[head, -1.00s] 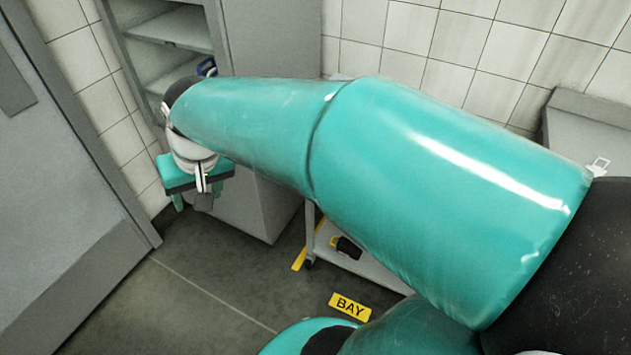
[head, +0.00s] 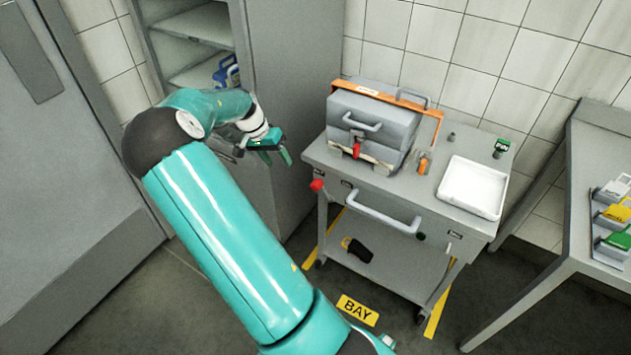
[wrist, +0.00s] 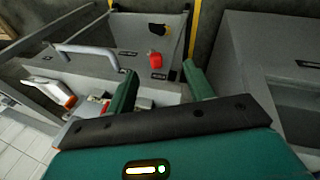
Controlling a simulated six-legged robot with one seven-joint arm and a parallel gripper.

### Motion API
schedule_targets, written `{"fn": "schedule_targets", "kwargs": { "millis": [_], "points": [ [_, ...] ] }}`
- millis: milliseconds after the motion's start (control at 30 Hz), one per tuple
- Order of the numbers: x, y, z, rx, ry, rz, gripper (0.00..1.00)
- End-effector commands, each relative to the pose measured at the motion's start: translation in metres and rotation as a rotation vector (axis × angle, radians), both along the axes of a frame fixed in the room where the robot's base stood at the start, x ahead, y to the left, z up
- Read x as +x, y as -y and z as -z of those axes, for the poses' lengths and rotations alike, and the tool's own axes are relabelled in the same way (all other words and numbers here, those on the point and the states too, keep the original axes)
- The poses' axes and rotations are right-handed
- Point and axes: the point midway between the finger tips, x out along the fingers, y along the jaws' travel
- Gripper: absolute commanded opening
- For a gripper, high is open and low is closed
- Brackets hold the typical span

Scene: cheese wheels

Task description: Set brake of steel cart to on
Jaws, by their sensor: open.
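The steel cart (head: 395,178) stands right of centre in the head view, over a floor bay marked in yellow. A red knob (head: 317,186) sits at the left end of its front side, with a small dark label near it. The knob also shows in the wrist view (wrist: 155,60), beyond the fingertips. I cannot read the label or tell for sure that this knob is the brake, nor its setting. My gripper (head: 272,155) is open and empty, up and left of the knob and apart from the cart. Its fingers frame the wrist view's middle (wrist: 160,82).
A grey lidded box (head: 370,125) and white tray (head: 473,187) are on the cart top. A handle bar (head: 380,210) juts from its front. A dark object (head: 357,250) lies on the lower shelf. The cabinet (head: 285,100) stands close behind my gripper. A bench (head: 580,190) is right.

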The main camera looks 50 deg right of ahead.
Motion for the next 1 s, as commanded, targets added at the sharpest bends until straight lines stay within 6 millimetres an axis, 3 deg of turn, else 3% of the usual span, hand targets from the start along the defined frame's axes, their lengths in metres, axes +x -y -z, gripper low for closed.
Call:
{"fn": "schedule_targets", "kwargs": {
  "millis": [100,233,633,1000],
  "points": [
    [0.002,0.031,0.027,-0.095,-0.074,0.043,0.53],
    [0.005,0.053,0.046,-0.179,-0.127,0.067,0.53],
    [-0.001,0.076,0.075,-0.241,-0.164,0.081,0.53],
    [-0.032,0.106,0.133,-0.24,-0.166,0.079,0.53]
  ]
}}
